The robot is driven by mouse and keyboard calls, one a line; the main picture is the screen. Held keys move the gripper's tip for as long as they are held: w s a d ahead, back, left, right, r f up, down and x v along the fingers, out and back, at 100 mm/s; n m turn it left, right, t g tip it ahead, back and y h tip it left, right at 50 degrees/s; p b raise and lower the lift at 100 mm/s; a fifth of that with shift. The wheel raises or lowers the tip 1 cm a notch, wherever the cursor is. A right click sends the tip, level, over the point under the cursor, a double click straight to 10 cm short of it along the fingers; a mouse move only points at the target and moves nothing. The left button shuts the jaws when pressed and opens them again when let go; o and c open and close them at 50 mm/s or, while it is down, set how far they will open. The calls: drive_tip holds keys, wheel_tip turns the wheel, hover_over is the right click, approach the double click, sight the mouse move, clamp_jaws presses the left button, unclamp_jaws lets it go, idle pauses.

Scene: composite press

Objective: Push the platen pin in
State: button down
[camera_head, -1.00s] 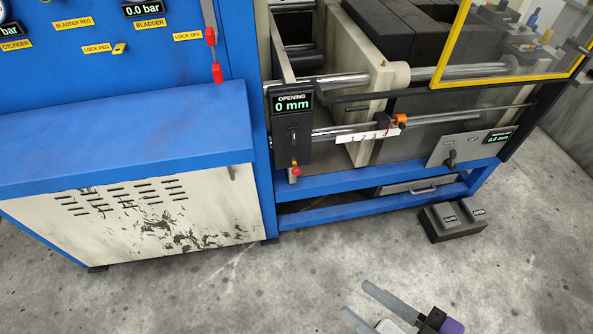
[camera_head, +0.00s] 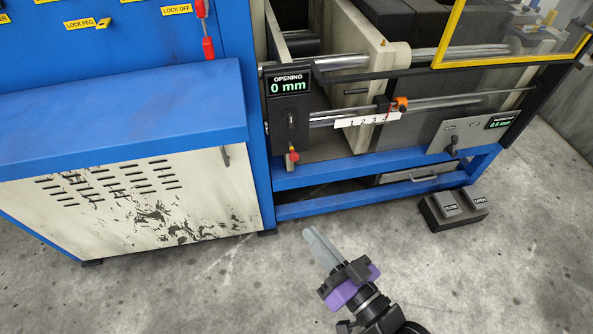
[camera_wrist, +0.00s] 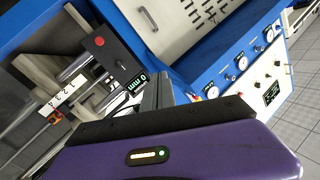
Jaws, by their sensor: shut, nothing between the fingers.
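No part in view is labelled platen pin. A red-tipped knob (camera_head: 293,156) hangs at the foot of the dark OPENING panel (camera_head: 289,110), which reads 0 mm. The red knob also shows in the wrist view (camera_wrist: 99,41), at the panel's end. An orange-ended part (camera_head: 401,103) sits on the rod at the right end of the numbered scale (camera_head: 360,120). I cannot tell which of these is the pin. My gripper (camera_head: 310,233) is shut and empty, with its fingers together. In the picture it is below the panel, apart from the press. Its fingers also show in the wrist view (camera_wrist: 158,92).
A blue ledge (camera_head: 120,115) over a stained white cabinet (camera_head: 150,205) stands to the left. The blue lower frame rail (camera_head: 345,208) crosses below the panel. A dark pedal box (camera_head: 453,208) lies on the floor at right. The grey floor in front is clear.

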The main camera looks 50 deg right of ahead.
drive_tip(key=w+d+f+m+h+b, duration=0.1)
drive_tip(key=w+d+f+m+h, duration=0.2)
drive_tip(key=w+d+f+m, duration=0.25)
drive_tip(key=w+d+f+m+h+b, duration=0.25)
drive_tip(key=w+f+m, duration=0.25)
drive_tip(key=w+m, duration=0.25)
drive_tip(key=m+g+h+p, duration=0.1)
drive_tip(key=m+g, duration=0.2)
drive_tip(key=m, duration=0.2)
approach(294, 159)
drive_tip(key=b+x, duration=0.1)
drive_tip(key=x, duration=0.6)
drive_tip(key=shift+s+f, duration=0.1)
drive_tip(key=shift+d, duration=0.1)
drive_tip(key=b+x, duration=0.1)
drive_tip(key=x, duration=0.2)
drive_tip(key=shift+w+d+b, duration=0.1)
drive_tip(key=shift+w+b, duration=0.15)
drive_tip(key=shift+b, duration=0.05)
drive_tip(key=shift+s, duration=0.1)
